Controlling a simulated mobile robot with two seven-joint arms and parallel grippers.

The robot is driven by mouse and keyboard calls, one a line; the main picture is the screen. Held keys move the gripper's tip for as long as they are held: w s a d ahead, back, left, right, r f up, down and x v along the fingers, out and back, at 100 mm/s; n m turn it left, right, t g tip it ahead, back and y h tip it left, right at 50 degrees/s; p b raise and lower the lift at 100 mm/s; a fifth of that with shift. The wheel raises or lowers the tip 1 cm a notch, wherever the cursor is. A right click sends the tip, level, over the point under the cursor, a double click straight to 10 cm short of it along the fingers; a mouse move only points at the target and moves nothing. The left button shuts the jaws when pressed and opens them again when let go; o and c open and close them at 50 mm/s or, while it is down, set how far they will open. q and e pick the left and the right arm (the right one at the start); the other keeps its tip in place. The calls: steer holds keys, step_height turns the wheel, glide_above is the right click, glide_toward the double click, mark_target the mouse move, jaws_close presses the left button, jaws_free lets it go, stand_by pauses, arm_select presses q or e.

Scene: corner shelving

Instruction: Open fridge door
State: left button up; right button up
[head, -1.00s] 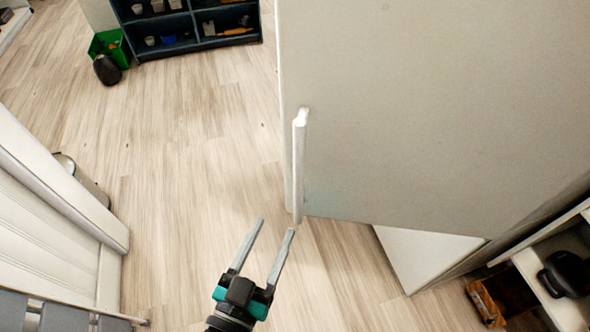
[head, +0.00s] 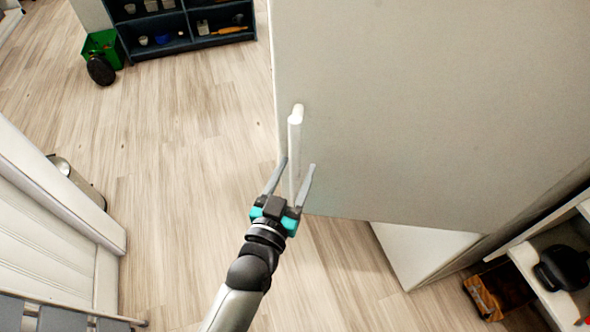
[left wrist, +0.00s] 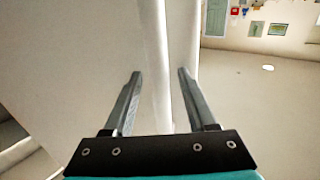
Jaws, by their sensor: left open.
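The white fridge door (head: 430,110) fills the upper right of the head view, with a long white vertical handle (head: 295,135) near its left edge. My left gripper (head: 296,163) is open at the lower part of the handle, with one finger on each side of it. In the left wrist view the handle (left wrist: 155,60) runs up between the two open fingers (left wrist: 160,74), with the door (left wrist: 75,60) on the left; I cannot tell whether a finger touches it. The lower white part of the fridge (head: 422,250) shows below the door. My right gripper is not in view.
Wooden floor (head: 170,170) is free left of the door. A dark blue shelf (head: 190,45) and a green bin (head: 103,45) stand at the back. A white panelled unit (head: 50,210) is at left. A shelf with a black item (head: 562,268) is at lower right.

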arm_select(q)
steer(key=shift+c, duration=0.4)
jaws_close()
stand_by(1.1)
